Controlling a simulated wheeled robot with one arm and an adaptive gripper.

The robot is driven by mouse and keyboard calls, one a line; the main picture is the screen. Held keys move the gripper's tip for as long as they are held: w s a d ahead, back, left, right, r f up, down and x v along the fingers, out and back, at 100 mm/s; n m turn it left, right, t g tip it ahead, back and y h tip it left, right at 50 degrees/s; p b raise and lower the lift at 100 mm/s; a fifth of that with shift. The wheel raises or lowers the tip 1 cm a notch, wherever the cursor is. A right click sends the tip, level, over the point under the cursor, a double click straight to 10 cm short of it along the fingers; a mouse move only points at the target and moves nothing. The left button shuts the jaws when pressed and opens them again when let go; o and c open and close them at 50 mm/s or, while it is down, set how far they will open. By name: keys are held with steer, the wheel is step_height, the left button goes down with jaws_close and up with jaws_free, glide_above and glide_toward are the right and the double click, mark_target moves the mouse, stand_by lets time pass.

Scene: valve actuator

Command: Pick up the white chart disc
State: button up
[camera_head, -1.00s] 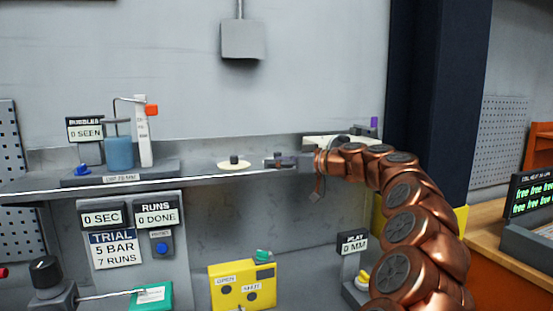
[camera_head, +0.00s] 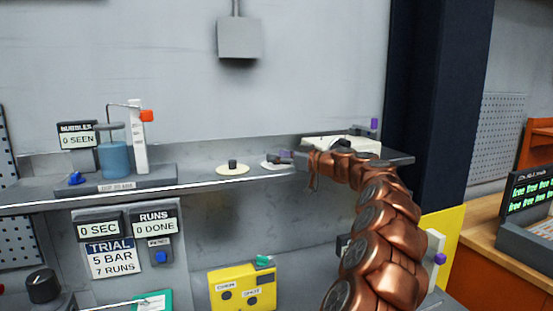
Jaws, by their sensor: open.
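My gripper (camera_head: 281,157) is open and reaches in from the right, at the white disc's right side.
The grey shelf (camera_head: 200,185) has a bubbler stand with a blue jar (camera_head: 115,158) at left. A pale box (camera_head: 345,146) stands behind my arm at right. A yellow box (camera_head: 240,288) is below.

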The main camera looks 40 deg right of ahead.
steer(key=shift+w+a+f, duration=0.1)
steer(key=shift+w+a, duration=0.1)
steer(key=shift+w, duration=0.35)
steer(key=shift+c, duration=0.4)
jaws_close()
